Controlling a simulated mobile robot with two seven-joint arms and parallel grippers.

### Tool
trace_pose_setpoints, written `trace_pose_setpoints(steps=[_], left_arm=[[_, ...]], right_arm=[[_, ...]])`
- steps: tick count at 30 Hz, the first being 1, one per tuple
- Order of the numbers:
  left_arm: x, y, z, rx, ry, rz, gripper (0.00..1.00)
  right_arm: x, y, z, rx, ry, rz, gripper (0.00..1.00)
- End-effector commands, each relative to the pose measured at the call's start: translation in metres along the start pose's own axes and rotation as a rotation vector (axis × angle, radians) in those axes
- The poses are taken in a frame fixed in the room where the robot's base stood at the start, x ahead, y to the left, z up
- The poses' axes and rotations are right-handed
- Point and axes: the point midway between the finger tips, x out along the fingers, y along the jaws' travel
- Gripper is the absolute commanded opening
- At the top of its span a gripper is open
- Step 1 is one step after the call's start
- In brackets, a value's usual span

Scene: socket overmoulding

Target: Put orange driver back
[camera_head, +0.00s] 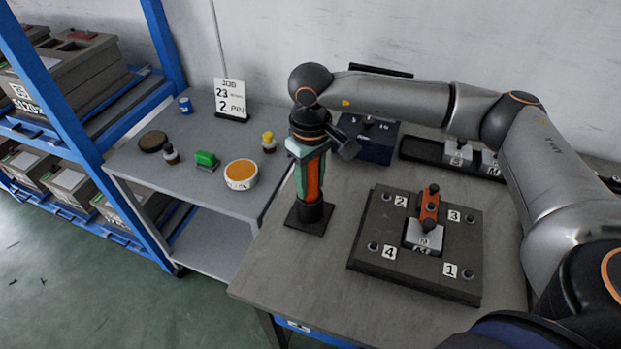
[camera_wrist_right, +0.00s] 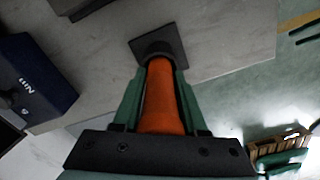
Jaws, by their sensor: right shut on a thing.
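The orange driver (camera_head: 314,180) stands upright with its lower end at a black square holder (camera_head: 309,217) on the table's front left corner. My right gripper (camera_head: 308,172) is shut on the driver, its green fingers on either side of the orange body. In the right wrist view the orange driver (camera_wrist_right: 160,97) runs between the fingers toward the black holder (camera_wrist_right: 158,47). I cannot tell whether it is fully seated. My left gripper is not in view.
A dark fixture plate (camera_head: 368,250) with numbered corners holds a grey block and an orange part to the right. A dark blue box (camera_head: 368,140) stands behind. A grey side table (camera_head: 190,208) at left carries small items and a job card (camera_head: 230,98).

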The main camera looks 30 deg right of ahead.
Motion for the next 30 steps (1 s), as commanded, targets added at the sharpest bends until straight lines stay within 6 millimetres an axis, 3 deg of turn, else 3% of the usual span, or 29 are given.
trace_pose_setpoints(steps=[7, 8, 15, 25, 30], left_arm=[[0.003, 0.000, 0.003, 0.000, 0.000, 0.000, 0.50], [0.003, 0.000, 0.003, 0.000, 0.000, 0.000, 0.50], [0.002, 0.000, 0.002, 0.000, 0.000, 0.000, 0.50], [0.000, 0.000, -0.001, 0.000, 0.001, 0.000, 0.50], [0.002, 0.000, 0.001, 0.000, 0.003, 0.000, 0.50]], right_arm=[[0.002, 0.000, -0.001, 0.000, 0.004, 0.000, 0.00], [0.003, 0.000, -0.001, 0.000, 0.002, 0.000, 0.43], [0.002, 0.000, 0.000, 0.000, 0.001, 0.000, 0.70], [-0.002, 0.000, -0.001, 0.000, 0.002, 0.000, 0.72], [-0.023, 0.000, -0.002, 0.000, 0.007, 0.000, 0.72]])
